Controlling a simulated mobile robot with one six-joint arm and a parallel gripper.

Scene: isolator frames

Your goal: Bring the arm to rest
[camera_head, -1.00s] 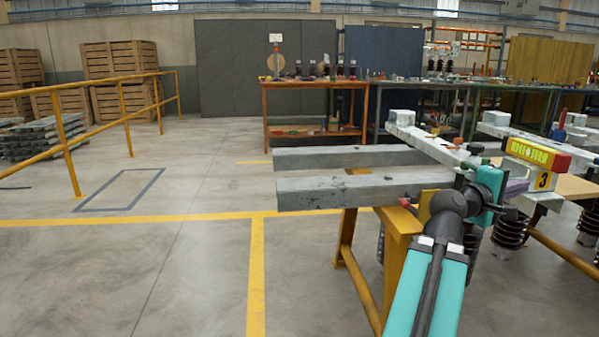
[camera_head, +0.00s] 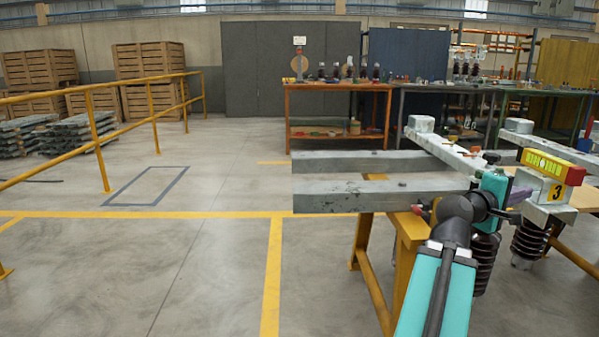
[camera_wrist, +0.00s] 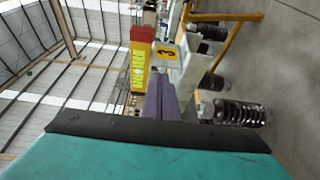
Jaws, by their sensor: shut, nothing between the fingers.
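My teal and black arm reaches from the bottom right of the head view over the yellow-legged stand. My gripper (camera_head: 518,195) is small there, beside the number 3 block and partly hidden by my wrist. In the wrist view, the purple fingers of my gripper (camera_wrist: 160,86) lie together with nothing visible between them. A yellow and red device (camera_head: 547,166) sits on the block with the yellow 3 label (camera_head: 556,192), just beyond the fingers. The device also shows upright in the wrist view (camera_wrist: 139,62). Whether the fingers touch anything is unclear.
Grey beams (camera_head: 385,196) lie across the yellow stand (camera_head: 408,236). Dark ribbed insulators (camera_head: 530,241) hang below the block, close to my arm. A yellow railing (camera_head: 95,140) and crates (camera_head: 148,62) stand at the left. An orange workbench (camera_head: 340,88) stands behind.

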